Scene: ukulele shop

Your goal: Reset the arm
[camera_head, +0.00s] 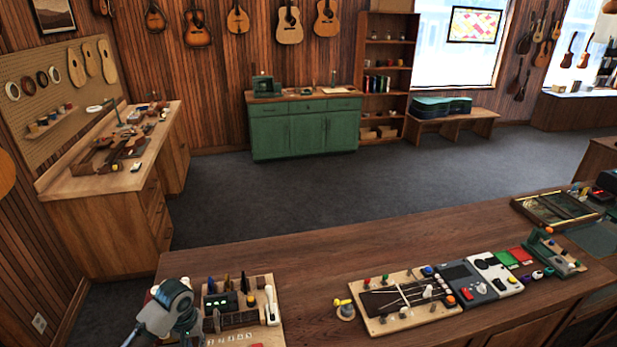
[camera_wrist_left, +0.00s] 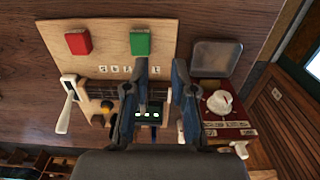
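My left arm comes in at the lower left of the head view, with its left gripper (camera_head: 186,316) beside a wooden tool board (camera_head: 240,333) on the brown counter (camera_head: 330,250). In the left wrist view the two dark blue-grey fingers (camera_wrist_left: 158,85) stand apart with nothing between them. Below them is the tool board (camera_wrist_left: 105,30) with a red block (camera_wrist_left: 78,41), a green block (camera_wrist_left: 140,41) and a dark box with lit green squares (camera_wrist_left: 149,113). The fingers hide part of the board. My right gripper is in neither view.
A pegged board with a fretted neck (camera_head: 400,300), a grey device (camera_head: 465,283) and a green stand (camera_head: 552,250) sit farther right on the counter. A grey tray (camera_wrist_left: 216,58) and a white round part (camera_wrist_left: 219,102) lie beside the tool board. The counter's middle is clear.

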